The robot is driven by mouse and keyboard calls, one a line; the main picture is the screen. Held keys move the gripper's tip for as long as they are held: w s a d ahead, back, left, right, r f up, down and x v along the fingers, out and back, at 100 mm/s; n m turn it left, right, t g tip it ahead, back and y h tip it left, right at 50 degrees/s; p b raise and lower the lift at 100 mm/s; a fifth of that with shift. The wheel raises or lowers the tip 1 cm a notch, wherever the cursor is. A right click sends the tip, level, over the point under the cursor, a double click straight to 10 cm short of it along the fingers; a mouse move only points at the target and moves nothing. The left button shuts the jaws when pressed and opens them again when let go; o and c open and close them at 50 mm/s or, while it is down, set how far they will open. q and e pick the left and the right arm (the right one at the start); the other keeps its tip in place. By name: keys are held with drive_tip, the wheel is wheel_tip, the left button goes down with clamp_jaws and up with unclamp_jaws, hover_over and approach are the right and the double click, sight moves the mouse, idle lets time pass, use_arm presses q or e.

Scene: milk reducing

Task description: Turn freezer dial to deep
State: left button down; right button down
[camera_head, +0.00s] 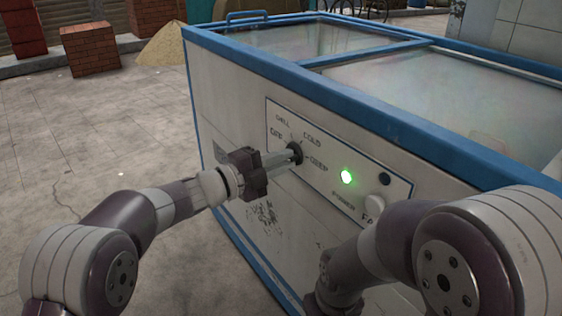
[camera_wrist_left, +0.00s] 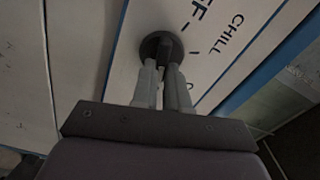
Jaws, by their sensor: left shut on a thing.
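The chest freezer (camera_head: 215,90) is white with blue edges, and its control panel (camera_head: 277,113) faces me. The dark round dial (camera_head: 296,147) sits on the panel among the labels CHILL, COLD and DEEP. My left gripper (camera_head: 290,156) is at the dial, its two fingers shut on it. In the left wrist view the fingers (camera_wrist_left: 165,72) close on the raised grip of the dial (camera_wrist_left: 150,45), with CHILL printed to the right. Which label the dial points to is hard to tell. My right arm shows at lower right, but its gripper cannot be made out.
Bricks (camera_head: 91,50) and a sand pile (camera_head: 163,45) lie behind. The paved floor at left is clear.

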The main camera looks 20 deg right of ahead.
use_arm(q)
drive_tip(key=shift+f, duration=0.1)
drive_tip(key=c, duration=1.1)
unclamp_jaws()
drive_tip(key=shift+c, duration=0.2)
drive_tip(key=shift+a, duration=0.1)
drive_tip(key=p+v, duration=0.4)
drive_tip(key=v, duration=0.8)
drive_tip(key=shift+a, duration=0.25)
drive_tip(key=shift+s, duration=0.1)
